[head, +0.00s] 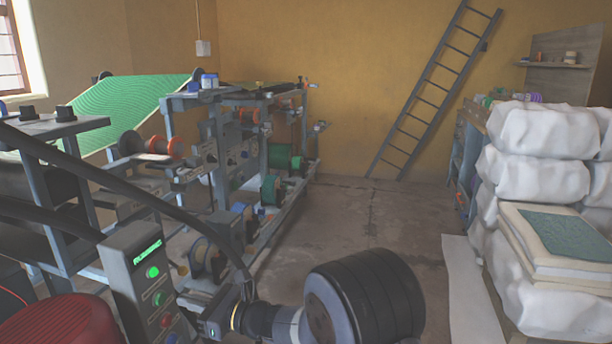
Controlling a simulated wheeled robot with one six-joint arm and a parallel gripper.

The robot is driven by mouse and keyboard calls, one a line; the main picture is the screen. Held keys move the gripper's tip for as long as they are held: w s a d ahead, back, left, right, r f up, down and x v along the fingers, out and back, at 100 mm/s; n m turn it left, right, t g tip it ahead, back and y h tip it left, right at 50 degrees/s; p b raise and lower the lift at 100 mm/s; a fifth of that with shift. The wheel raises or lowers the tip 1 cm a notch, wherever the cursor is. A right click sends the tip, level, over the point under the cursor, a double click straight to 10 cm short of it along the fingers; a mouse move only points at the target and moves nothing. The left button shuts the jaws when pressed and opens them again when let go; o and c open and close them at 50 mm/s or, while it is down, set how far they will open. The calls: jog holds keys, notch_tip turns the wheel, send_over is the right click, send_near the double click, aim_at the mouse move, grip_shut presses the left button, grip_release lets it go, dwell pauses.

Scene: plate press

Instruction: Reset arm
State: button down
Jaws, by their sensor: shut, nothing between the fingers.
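My arm reaches in from the bottom middle and points left. My gripper (207,318) is at its end, low in the picture, shut and with nothing seen held in it. It appears just right of a grey control box (140,275) with a lit green display, green buttons and a red button. I cannot tell whether the gripper touches the box or stands in front of it. The fingertips are small and partly hidden.
A long press machine (215,165) with rollers and green sheeting (125,105) fills the left. Stacked white bales (535,165) stand at the right. The concrete floor (370,220) between them is clear. A ladder (432,95) leans on the back wall.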

jog(key=p+v, duration=0.1)
jog(key=v, duration=0.6)
jog(key=shift+s+d+p, duration=0.2)
jog(key=shift+d+p, duration=0.1)
jog(key=shift+d, duration=0.1)
jog(key=shift+a, duration=0.1)
